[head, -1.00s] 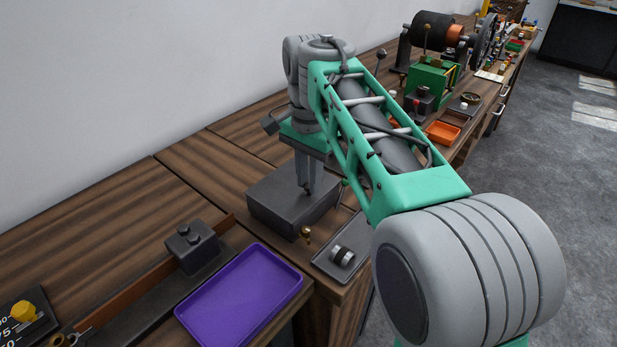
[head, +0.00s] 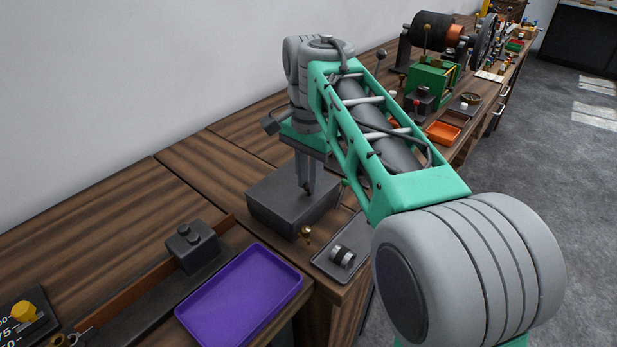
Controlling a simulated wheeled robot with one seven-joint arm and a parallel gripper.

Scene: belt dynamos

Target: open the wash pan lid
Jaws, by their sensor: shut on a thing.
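The wash pan (head: 272,220) is a dark grey box on the wooden bench, with its flat grey lid (head: 268,196) lying closed on top. A small brass tap (head: 306,234) shows at its front corner. My gripper (head: 307,188) points straight down at the top of the lid, with its fingers close together. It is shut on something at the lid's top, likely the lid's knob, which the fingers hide. My arm covers the pan's far right part.
A grey tray (head: 325,262) with a small ribbed cylinder (head: 342,256) sits right of the pan. A purple tray (head: 240,298) and a dark block (head: 192,246) lie to the front left. An orange tray (head: 443,132) and machines stand farther back. Bare bench lies left of the pan.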

